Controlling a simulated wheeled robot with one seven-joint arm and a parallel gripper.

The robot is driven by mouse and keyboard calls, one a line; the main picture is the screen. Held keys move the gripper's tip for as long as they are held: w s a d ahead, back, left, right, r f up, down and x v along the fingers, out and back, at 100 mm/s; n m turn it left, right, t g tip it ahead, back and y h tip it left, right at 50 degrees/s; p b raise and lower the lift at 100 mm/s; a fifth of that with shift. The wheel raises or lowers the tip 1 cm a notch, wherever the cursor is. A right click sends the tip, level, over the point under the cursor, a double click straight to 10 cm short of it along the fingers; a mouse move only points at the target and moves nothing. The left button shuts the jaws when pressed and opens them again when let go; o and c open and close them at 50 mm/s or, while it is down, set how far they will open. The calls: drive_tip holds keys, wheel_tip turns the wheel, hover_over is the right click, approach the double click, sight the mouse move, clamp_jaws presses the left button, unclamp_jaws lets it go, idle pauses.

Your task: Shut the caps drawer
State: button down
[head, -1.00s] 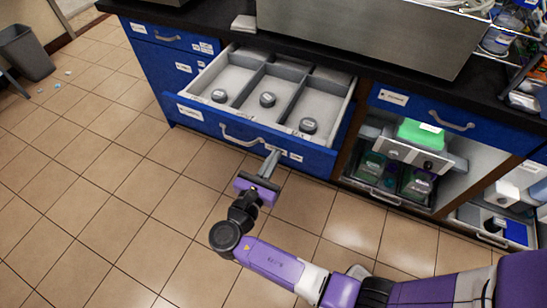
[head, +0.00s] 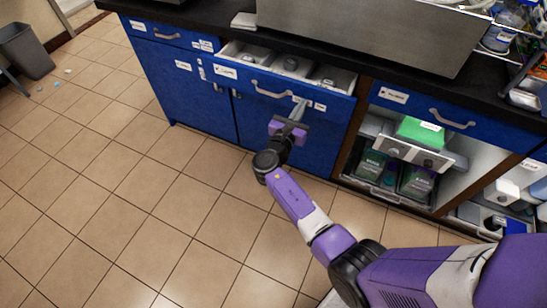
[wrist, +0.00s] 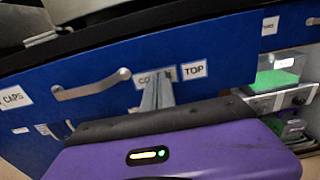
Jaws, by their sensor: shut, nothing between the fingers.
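The caps drawer (head: 230,72) has a blue front and a light grey inside. In the wrist view the fingers (wrist: 155,95) partly cover a label; contact looks likely but is not certain.
A black countertop (head: 215,22) with a large steel box (head: 370,35) overhangs the drawer. Another blue drawer (head: 430,108) is at the right, above an open shelf with a green-topped box (head: 420,132).

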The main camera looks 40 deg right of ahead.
drive_tip(key=b, duration=0.5)
approach(317, 80)
drive_tip(key=d, duration=0.1)
drive_tip(key=d+r, duration=0.1)
drive_tip(key=d, duration=0.1)
drive_tip(key=w+d+r, duration=0.1)
drive_tip(key=shift+d+r, duration=0.2)
drive_tip(key=shift+d, duration=0.2)
drive_tip(key=shift+w+d+r, duration=0.1)
drive_tip(key=shift+w+d, duration=0.1)
drive_tip(key=shift+d, duration=0.4)
drive_tip(key=shift+w+d+r, duration=0.1)
drive_tip(key=shift+r, duration=0.05)
drive_tip(key=shift+d+r, duration=0.1)
drive_tip(key=shift+d, duration=0.05)
